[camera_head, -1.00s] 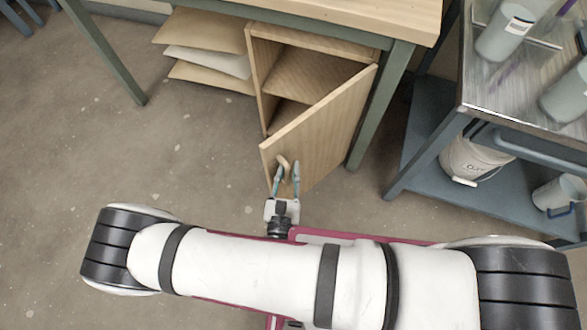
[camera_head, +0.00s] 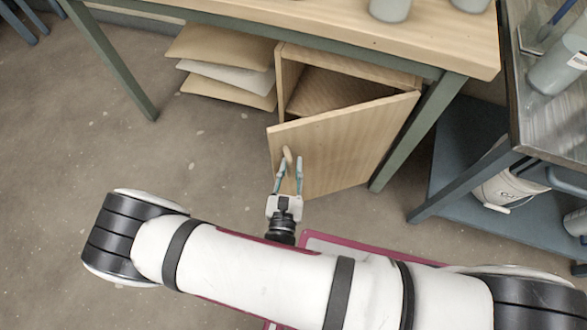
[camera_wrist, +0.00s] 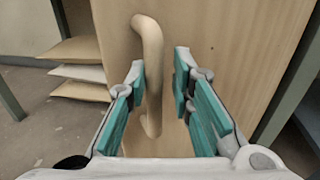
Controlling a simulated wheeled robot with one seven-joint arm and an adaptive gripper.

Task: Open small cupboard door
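The small wooden cupboard (camera_head: 350,57) under the workbench has its door (camera_head: 345,140) partly open, hinged on the right, with a dark gap above its top edge. The door's curved wooden handle (camera_head: 287,157) is near its free left edge. It also shows in the wrist view (camera_wrist: 151,62). My gripper (camera_head: 287,172) is in front of the door with its teal-padded fingers apart. In the wrist view, my fingers (camera_wrist: 160,80) stand on either side of the handle, which is closer to the left finger. A clear gap shows on the right, so the handle is not clamped.
The workbench leg (camera_head: 415,135) stands close to the hinge side. Stacked boards or sacks (camera_head: 225,70) lie left of the cupboard. At right, a metal cart (camera_head: 480,180) holds a white bucket (camera_head: 510,188) on its lower shelf. Floor is clear at left.

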